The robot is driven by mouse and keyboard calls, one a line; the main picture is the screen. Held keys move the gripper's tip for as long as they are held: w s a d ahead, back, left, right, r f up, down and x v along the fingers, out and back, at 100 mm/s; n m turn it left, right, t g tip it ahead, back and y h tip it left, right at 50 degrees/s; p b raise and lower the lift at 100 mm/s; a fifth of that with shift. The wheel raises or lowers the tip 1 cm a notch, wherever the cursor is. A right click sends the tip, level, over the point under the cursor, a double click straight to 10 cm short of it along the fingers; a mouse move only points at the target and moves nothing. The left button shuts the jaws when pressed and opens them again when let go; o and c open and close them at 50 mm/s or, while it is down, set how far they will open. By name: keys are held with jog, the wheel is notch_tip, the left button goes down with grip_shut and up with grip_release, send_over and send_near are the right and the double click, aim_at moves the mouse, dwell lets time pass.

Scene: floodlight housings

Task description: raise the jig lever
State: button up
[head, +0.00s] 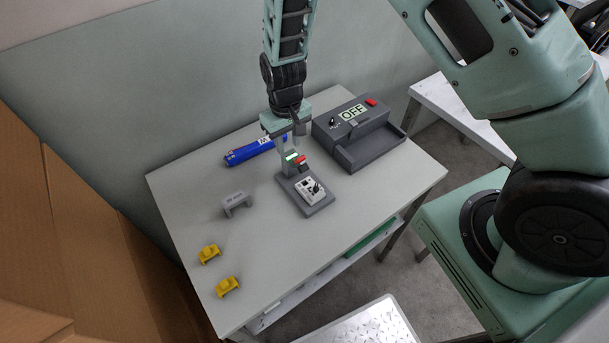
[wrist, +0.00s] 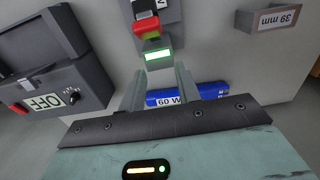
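In the wrist view the red part (wrist: 147,27) and lit panel (wrist: 157,55) lie just beyond my fingertips. My gripper (wrist: 160,72) is open, with nothing seen between its fingers. In the head view my gripper (head: 288,152) is over the jig's far end, hiding part of it. I cannot tell whether it touches the jig.
A blue cylinder marked 60 W (wrist: 172,98) lies behind my gripper. A dark grey box reading OFF (head: 352,113), with an open tray, stands at the back right. A grey bracket marked 39 mm (wrist: 272,18) and two yellow pieces (head: 209,254) are left on the table (head: 185,190).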

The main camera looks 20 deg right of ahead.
jog(key=shift+r, duration=0.1)
jog(key=shift+r+p, duration=1.55)
jog(key=shift+r, duration=0.4)
grip_shut()
